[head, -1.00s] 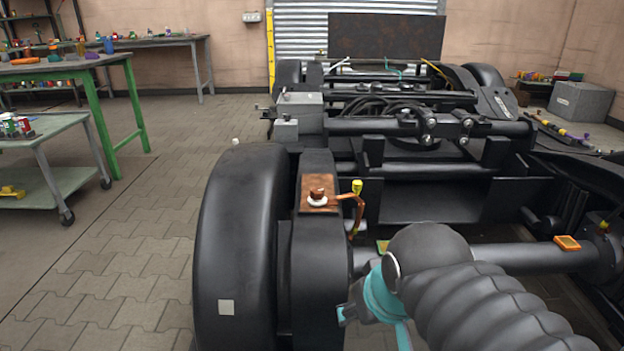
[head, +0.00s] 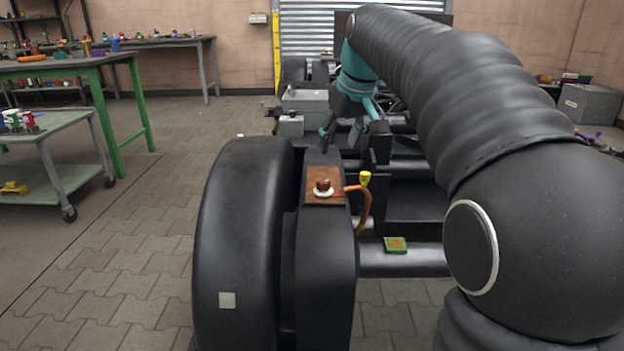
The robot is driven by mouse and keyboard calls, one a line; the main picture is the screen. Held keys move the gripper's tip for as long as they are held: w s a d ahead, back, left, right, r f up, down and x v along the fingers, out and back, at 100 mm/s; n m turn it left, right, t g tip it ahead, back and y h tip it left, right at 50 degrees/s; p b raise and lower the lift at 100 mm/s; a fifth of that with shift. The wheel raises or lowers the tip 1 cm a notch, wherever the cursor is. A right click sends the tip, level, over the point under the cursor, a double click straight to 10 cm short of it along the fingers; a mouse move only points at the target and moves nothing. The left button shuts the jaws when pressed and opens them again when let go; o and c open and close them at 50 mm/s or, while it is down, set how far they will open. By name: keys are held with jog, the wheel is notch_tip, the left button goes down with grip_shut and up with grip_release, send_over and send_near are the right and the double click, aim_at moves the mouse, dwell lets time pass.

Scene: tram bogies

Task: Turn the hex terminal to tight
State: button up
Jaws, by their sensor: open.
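The hex terminal (head: 323,186) is a small rusty-brown nut on a white washer. It sits on a brown plate (head: 325,200) on top of the black bogie frame beside the wheel. An orange-brown cable with a yellow end (head: 365,180) runs from the plate's right side and bends down. My gripper (head: 340,143) is teal and dark, with its fingers apart and nothing between them. In the picture it is just above and behind the terminal, apart from it. Whether the terminal is tight cannot be told.
A large black wheel (head: 240,240) stands left of the plate. A green-edged square piece (head: 396,244) lies on the axle at right. Grey boxes (head: 304,101) and bars are behind. A cart (head: 55,160) and green-legged table (head: 110,90) stand left, with clear paved floor between.

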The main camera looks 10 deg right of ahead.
aim_at(323, 181)
jog(key=b+x, duration=0.1)
jog(key=x, duration=0.4)
jog(key=w+b+x, duration=0.1)
jog(key=x, duration=0.4)
jog(key=w+r+b+x, duration=0.1)
jog(key=x, duration=0.4)
jog(key=shift+w+d, duration=0.15)
jog(key=shift+w, duration=0.1)
grip_shut()
